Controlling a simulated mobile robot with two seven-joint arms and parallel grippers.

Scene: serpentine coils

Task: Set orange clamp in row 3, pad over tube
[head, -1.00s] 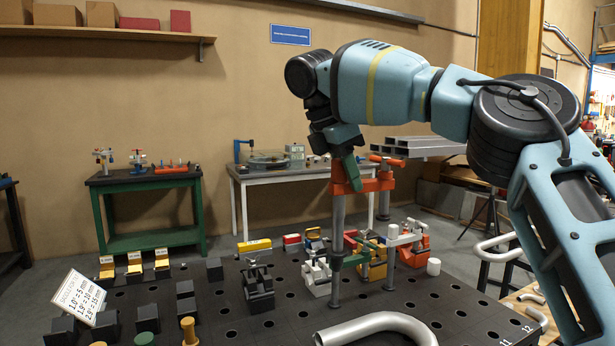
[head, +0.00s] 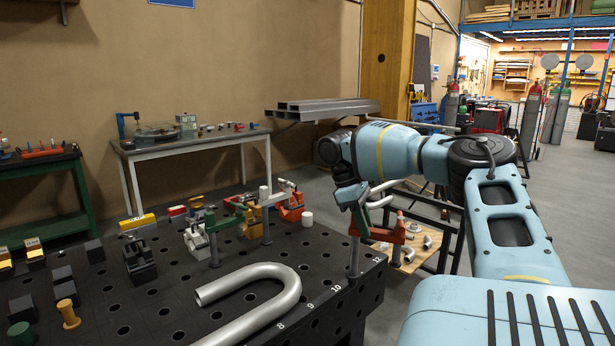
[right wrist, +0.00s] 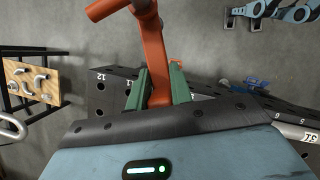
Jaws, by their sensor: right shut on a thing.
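My right gripper (head: 356,208), with green fingers, is shut on the orange clamp (head: 396,236). The clamp hangs upright with its grey post (head: 354,258) pointing down, in front of the black table's (head: 345,292) right corner in the head view. I cannot tell whether the post is over the table or just past its edge. In the right wrist view the orange clamp (right wrist: 154,62) stands between the green fingers (right wrist: 157,92). A silver U-bent tube (head: 287,298) lies on the table, left of the clamp. My left gripper is out of view.
Several other clamps (head: 199,240) stand at the table's far side near a white cylinder (head: 307,218). Black blocks (head: 139,264) stand at the left. Numbers run along the right edge. A wooden board (head: 408,260) with bent pipes is beyond the right corner.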

